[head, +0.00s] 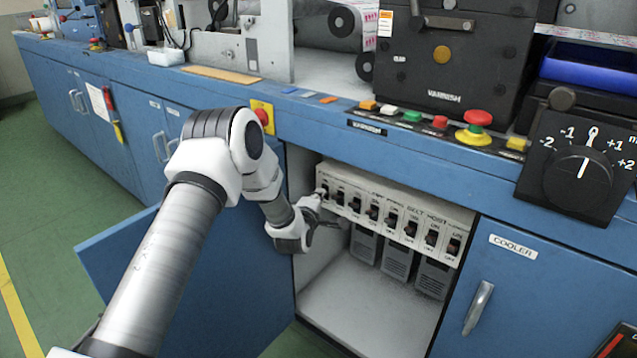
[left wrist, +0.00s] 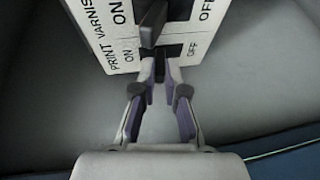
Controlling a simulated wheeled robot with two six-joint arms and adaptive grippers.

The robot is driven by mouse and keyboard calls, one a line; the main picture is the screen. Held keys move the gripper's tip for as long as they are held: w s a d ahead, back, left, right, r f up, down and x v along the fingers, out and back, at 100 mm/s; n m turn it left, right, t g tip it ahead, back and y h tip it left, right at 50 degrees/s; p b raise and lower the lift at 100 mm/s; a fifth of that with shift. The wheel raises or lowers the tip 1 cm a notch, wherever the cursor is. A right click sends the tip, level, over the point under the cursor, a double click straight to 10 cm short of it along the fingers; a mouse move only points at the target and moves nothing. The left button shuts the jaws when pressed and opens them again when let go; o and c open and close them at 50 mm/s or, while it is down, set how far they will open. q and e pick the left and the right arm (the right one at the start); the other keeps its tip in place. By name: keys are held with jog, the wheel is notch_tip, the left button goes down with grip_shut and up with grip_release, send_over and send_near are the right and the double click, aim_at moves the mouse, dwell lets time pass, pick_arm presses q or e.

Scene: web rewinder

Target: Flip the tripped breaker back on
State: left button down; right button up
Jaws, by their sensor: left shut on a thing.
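The breaker panel (head: 382,222) is a pale row of several black switches inside the open blue cabinet. My left gripper (head: 318,200) is at its left end, by the leftmost switch. In the left wrist view my left gripper (left wrist: 160,82) is shut on the end switch's black lever (left wrist: 160,71), between the ON and OFF marks. The neighbouring switch lever (left wrist: 152,24) stands just beyond the fingertips. The fingers partly cover the end switch, and I cannot tell its exact position. My right gripper is not in view.
The blue cabinet door (head: 190,285) hangs open at left, beneath my left arm. Grey units (head: 397,262) sit under the panel; the cabinet floor (head: 370,315) is clear. The counter above carries a red emergency button (head: 478,118), and a dial (head: 580,170) juts out at right.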

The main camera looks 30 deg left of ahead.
pick_arm(q)
jog(key=shift+w+r+m+g+p, duration=0.15)
jog(key=shift+r+m+g+p, duration=0.2)
jog(key=shift+g+p, duration=0.8)
jog(key=shift+w+r+m+g+p, duration=0.15)
jog(key=shift+r+g+p, duration=0.35)
jog(key=shift+p, duration=1.1)
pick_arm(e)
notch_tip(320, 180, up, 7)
pick_arm(q)
jog(key=shift+f, duration=0.15)
jog(key=c, duration=1.5)
grip_release()
jog(key=shift+s, duration=0.1)
jog(key=v, duration=1.2)
jog(key=shift+a, duration=0.2)
